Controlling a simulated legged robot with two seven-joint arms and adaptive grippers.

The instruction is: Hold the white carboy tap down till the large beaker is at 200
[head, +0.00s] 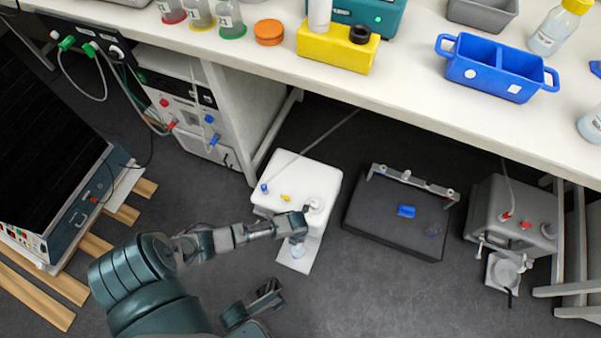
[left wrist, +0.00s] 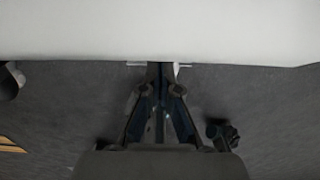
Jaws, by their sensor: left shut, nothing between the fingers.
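The white carboy (head: 298,180) stands on the floor under the bench, and its body fills the top of the left wrist view (left wrist: 160,30). My left gripper (head: 301,222) is at its front, shut with nothing held. In the left wrist view its fingertips (left wrist: 160,70) are together at a thin white bar, probably the tap (left wrist: 136,64), which shows on both sides of them. I cannot tell whether they press it. A clear beaker (head: 297,250) stands below on a white board, partly hidden; its level is unreadable. My right gripper (head: 270,294) is low in the head view, away from the carboy.
A black shaker platform (head: 395,220) lies right of the carboy. Further right is a grey carboy (head: 515,213) with a small vessel (head: 503,270) in front. The bench (head: 420,95) overhangs behind. Wooden slats (head: 45,290) and a dark-topped machine (head: 50,120) are at the left.

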